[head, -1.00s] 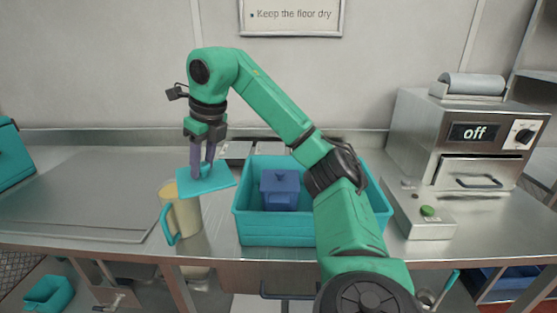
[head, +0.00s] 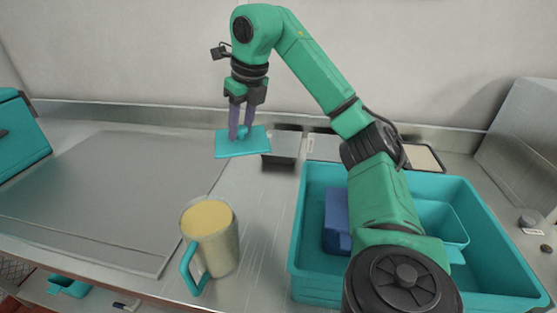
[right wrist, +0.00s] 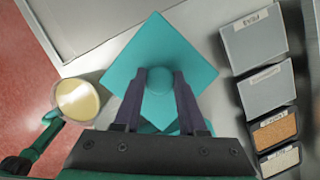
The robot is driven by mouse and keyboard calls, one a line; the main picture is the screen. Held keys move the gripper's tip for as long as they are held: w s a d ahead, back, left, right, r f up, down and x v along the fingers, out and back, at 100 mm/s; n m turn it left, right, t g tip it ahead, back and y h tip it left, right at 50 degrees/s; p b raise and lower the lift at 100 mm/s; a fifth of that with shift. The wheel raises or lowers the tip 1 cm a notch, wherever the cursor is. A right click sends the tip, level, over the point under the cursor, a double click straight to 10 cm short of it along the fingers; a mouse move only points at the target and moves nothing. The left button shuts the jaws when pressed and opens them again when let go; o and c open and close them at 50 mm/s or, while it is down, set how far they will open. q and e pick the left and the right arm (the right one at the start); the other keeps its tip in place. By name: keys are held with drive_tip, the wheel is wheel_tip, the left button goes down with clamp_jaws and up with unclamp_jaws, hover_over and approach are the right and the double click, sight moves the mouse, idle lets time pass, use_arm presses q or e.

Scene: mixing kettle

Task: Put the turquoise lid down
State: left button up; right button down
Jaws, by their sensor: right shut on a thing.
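The turquoise lid (head: 243,147) is a flat square plate with a knob. My right gripper (head: 241,136) is shut on its knob and holds it level above the counter, behind the jug. In the right wrist view the lid (right wrist: 185,50) fills the middle, with the fingers (right wrist: 158,90) on either side of the round knob. A cream jug (head: 215,243) with a turquoise handle stands open at the counter's front, full of something yellowish; it also shows in the right wrist view (right wrist: 77,100). My left gripper is not in view.
A turquoise crate (head: 315,283) with a blue container (head: 337,220) stands at the right, partly behind my arm. Several small labelled bins (right wrist: 263,92) line the back. A large grey board (head: 100,185) lies bare at the left.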

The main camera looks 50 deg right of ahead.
sight(243, 141)
drive_tip(key=f, duration=0.1)
drive_tip(key=f+b, duration=0.2)
drive_tip(key=f, duration=0.1)
drive_tip(key=shift+s+a+f, duration=0.1)
drive_tip(key=shift+s+a, duration=0.1)
drive_tip(key=shift+s, duration=0.1)
drive_tip(key=f, duration=0.5)
drive_tip(key=f+b, duration=0.1)
drive_tip(key=f, duration=0.4)
drive_tip(key=f+b, duration=0.1)
drive_tip(key=f, duration=0.4)
drive_tip(key=shift+w+d+f, duration=0.2)
drive_tip(key=shift+w+d, duration=0.1)
drive_tip(key=shift+w, duration=0.05)
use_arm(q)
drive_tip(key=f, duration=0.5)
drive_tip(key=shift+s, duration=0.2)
use_arm(e)
drive_tip(key=shift+f, duration=0.1)
drive_tip(key=shift+f, duration=0.2)
drive_tip(key=shift+c, duration=2.4)
unclamp_jaws()
drive_tip(key=shift+r, duration=0.1)
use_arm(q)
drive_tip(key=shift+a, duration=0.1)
